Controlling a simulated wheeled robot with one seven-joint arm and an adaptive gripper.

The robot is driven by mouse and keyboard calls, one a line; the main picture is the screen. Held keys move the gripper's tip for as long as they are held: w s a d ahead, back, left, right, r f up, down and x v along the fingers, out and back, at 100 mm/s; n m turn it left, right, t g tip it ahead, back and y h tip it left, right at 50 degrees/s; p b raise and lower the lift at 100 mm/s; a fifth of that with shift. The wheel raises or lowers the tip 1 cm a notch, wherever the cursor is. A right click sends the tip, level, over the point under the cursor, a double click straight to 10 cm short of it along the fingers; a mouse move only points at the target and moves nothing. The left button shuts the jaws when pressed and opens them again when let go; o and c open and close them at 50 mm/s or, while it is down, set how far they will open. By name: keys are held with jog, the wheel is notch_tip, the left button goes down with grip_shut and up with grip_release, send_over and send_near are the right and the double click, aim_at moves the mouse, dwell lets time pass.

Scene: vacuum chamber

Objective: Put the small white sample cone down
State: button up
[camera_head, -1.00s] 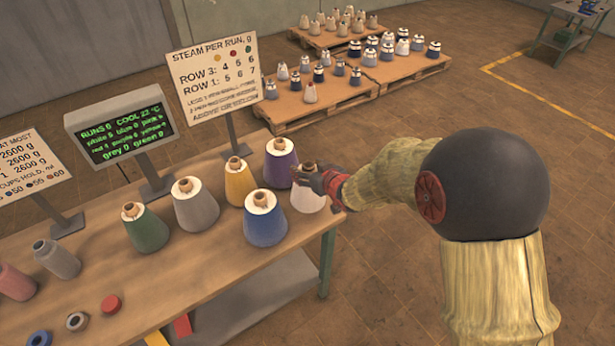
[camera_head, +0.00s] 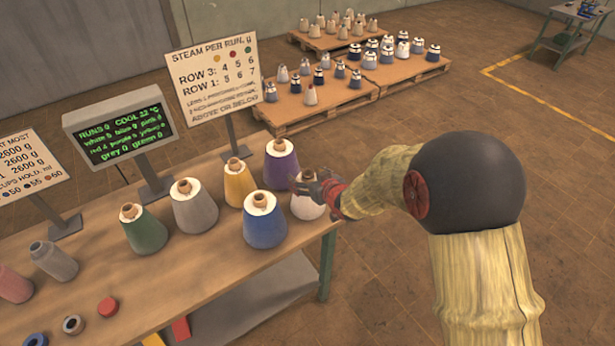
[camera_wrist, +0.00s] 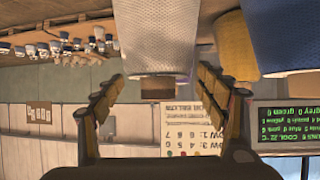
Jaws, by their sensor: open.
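The small white sample cone (camera_head: 307,208) stands upright at the right end of the wooden table, close to the edge. My gripper (camera_head: 310,180) is at its top and hides part of it. In the wrist view, which is upside down, the white cone (camera_wrist: 155,40) and its brown tip lie between the two spread fingers of my gripper (camera_wrist: 161,80). A gap shows on both sides, so the fingers look clear of the cone. The cone's base is out of the wrist view.
Close by stand a purple cone (camera_head: 281,165), a blue cone (camera_head: 265,222) and a yellow cone (camera_head: 239,184). Grey (camera_head: 195,207) and green (camera_head: 143,230) cones stand further left. A screen (camera_head: 122,130) and sign boards line the back. Pallets (camera_head: 375,75) of cones lie beyond.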

jog(key=shift+r, duration=0.1)
jog(key=shift+s+r, duration=0.1)
jog(key=shift+r, duration=0.05)
jog(key=s+d+r+m+g+h+p, duration=0.2)
jog(key=s+d+r+m+h+p, duration=0.3)
jog(key=s+d+r, duration=1.35)
jog(key=s+r+g+b, duration=0.2)
jog(key=s+r+g, duration=0.1)
jog(key=s, duration=1.7)
jog(key=shift+d+r, duration=0.25)
jog(key=shift+r, duration=0.1)
jog(key=shift+c, duration=0.8)
